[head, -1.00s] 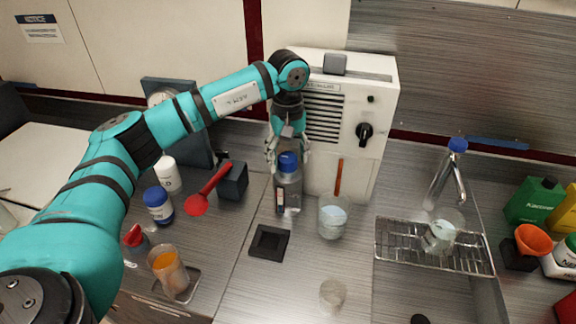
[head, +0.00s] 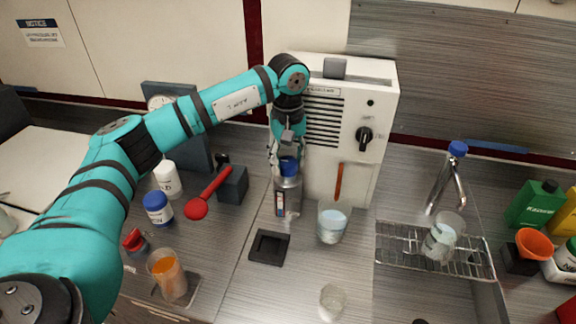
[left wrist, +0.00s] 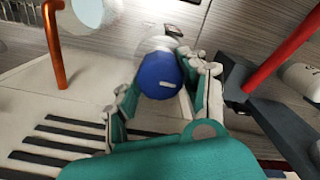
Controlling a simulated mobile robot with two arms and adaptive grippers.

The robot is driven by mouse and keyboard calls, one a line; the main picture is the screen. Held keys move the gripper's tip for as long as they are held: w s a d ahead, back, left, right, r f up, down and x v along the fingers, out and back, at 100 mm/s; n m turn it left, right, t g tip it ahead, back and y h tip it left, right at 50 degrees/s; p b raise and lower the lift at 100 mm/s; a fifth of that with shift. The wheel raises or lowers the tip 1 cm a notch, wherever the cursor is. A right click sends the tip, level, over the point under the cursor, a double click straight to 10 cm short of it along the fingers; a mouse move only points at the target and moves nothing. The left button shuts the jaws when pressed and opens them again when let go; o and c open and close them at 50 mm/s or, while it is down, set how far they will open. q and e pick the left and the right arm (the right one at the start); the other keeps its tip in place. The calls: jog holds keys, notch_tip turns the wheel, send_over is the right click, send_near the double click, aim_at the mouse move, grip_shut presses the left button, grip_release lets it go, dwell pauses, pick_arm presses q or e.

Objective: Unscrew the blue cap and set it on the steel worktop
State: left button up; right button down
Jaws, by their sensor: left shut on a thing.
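The blue cap (head: 288,167) sits at the top of a clear, greyish bottle (head: 289,197) that stands upright on the steel worktop (head: 232,285), in front of the white cabinet. My left gripper (head: 286,160) comes down from above and is shut on the cap, a finger on either side. In the left wrist view the blue cap (left wrist: 160,76) lies between the fingers of the left gripper (left wrist: 158,84). The bottle below is mostly hidden there. Whether the cap is still threaded on cannot be told. My right gripper is not in view.
The white cabinet (head: 350,165) stands close behind the bottle. A beaker (head: 333,220) is just right of it, and a black square tray (head: 269,247) lies in front. Worktop in front is mostly bare.

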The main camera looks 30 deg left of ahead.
aim_at(288, 161)
pick_arm(q)
jog(key=shift+n, duration=1.1)
jog(key=shift+r, duration=0.1)
jog(key=shift+r+p, duration=1.6)
jog(key=shift+r, duration=0.8)
